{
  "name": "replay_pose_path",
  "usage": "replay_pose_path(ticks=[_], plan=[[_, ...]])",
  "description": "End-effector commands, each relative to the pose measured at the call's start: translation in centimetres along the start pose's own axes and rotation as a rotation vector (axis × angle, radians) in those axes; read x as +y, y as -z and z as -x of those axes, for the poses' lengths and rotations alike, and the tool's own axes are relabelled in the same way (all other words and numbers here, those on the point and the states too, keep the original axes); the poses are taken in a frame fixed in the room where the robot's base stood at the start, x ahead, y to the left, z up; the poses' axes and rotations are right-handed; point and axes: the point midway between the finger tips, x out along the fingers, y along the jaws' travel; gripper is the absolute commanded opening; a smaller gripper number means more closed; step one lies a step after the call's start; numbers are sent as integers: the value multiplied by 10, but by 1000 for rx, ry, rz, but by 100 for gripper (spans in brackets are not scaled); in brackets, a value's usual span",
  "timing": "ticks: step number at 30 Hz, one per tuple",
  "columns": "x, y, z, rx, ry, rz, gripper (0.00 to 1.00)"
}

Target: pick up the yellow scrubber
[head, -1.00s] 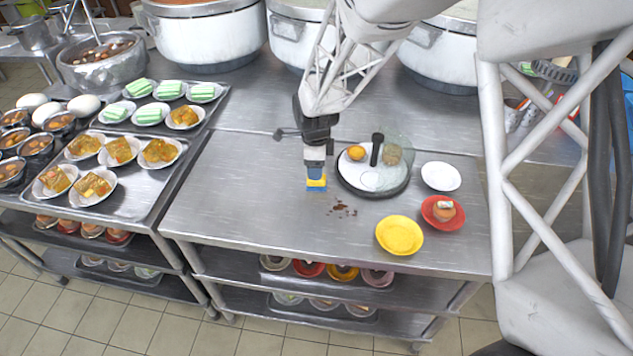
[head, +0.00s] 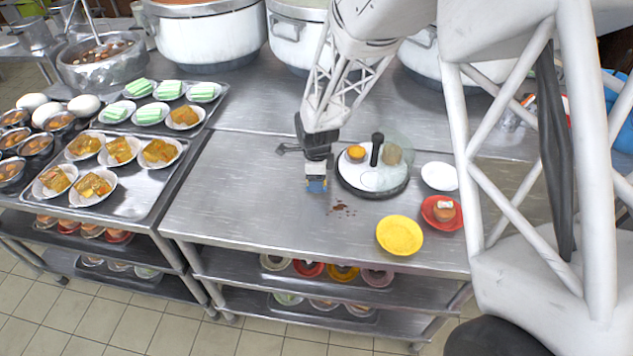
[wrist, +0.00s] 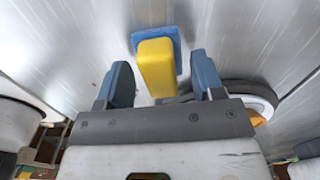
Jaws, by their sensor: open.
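The yellow scrubber (wrist: 157,68) has a yellow block on a blue base and sits on the steel table. In the wrist view it lies between the two blue-grey fingers of my gripper (wrist: 161,78). The fingers are apart, with a gap visible on each side of the yellow block. In the head view my gripper (head: 316,180) is low over the table at the scrubber's spot. There the gripper hides the yellow part, and I cannot tell whether the blue that shows is finger or base.
A round board with a clear cover (head: 399,188) stands close to the right of my gripper. A yellow plate (head: 400,235), a red plate (head: 434,222) and a white plate (head: 440,176) lie farther right. Brown crumbs (head: 341,209) lie in front.

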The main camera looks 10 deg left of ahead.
Motion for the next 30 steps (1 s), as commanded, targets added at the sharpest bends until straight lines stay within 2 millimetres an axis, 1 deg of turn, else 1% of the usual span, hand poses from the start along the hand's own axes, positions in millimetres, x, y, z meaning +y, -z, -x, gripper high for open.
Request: replay_pose_path(ticks=[8,11,18,19,30], plan=[[0,0,0,0,0,0,62],[0,0,0,0,0,0,48],[0,0,0,0,0,0,11],[0,0,0,0,0,0,8],[0,0,3,0,1,0,8]])
